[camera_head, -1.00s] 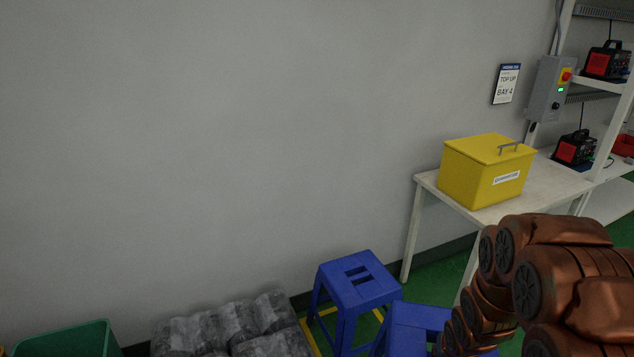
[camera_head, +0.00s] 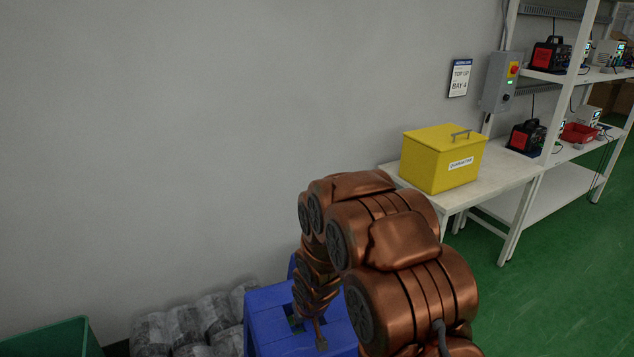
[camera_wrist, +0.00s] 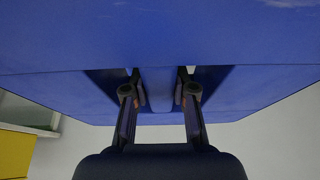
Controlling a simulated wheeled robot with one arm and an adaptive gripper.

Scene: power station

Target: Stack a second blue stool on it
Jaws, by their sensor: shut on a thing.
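My gripper (camera_wrist: 160,92) is shut on the bar between two slots in the seat of a blue stool, the held stool (camera_wrist: 160,45). This held stool (camera_head: 265,328) also shows at the bottom of the head view, with my arm over its right part. A sliver of blue behind it, at its upper right, looks like the other blue stool (camera_head: 291,266). That stool is mostly hidden by the held stool and my arm. I cannot tell whether the two stools touch.
Grey wrapped bundles (camera_head: 190,328) lie left of the stools, with a green bin (camera_head: 55,340) farther left. A white table (camera_head: 510,180) bears a yellow box (camera_head: 440,160) on the right. The grey wall (camera_head: 200,130) is behind. Green floor (camera_head: 560,270) is clear at right.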

